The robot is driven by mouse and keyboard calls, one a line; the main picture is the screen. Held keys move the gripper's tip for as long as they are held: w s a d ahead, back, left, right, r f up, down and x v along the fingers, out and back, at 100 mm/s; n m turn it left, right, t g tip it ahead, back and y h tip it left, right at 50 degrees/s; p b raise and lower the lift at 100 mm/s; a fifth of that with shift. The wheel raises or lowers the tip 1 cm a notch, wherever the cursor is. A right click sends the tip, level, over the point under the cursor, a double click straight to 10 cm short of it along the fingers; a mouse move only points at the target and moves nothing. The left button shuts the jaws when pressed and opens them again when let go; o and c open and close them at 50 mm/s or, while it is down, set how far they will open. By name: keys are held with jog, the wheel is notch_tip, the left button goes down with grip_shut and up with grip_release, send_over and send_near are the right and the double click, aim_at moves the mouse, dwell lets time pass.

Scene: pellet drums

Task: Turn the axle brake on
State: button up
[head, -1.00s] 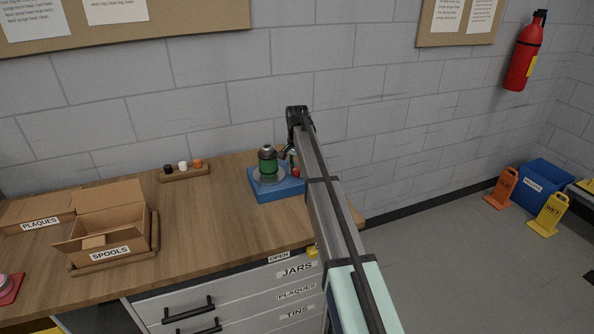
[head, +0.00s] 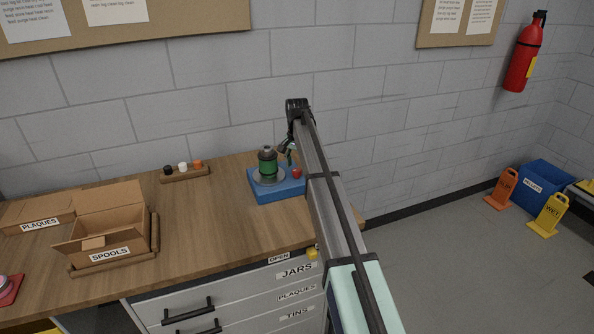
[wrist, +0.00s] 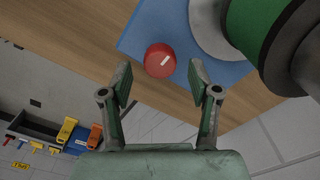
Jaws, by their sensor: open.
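A blue base (head: 279,190) stands on the wooden bench near the wall and carries a green and black spool (head: 267,165) on a grey round plate. A red knob (head: 297,173) sits on the base's right side. In the wrist view the red knob (wrist: 160,60) bears a short white line slanting up to the right, on the blue base (wrist: 150,30). My gripper (wrist: 160,82) is open, its two fingertips apart and just short of the knob in the picture, with nothing between them. In the head view it is partly hidden behind my arm, beside the spool.
An open SPOOLS box (head: 107,238) stands on the bench at left, with a PLAQUES box (head: 38,216) beyond it. A small rack (head: 184,173) with three caps stands near the wall. Bare bench (head: 205,225) lies between the boxes and the base.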

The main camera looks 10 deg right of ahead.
aim_at(297, 170)
notch_tip(297, 170, up, 9)
jog(key=shift+r, duration=0.15)
dwell(0.4)
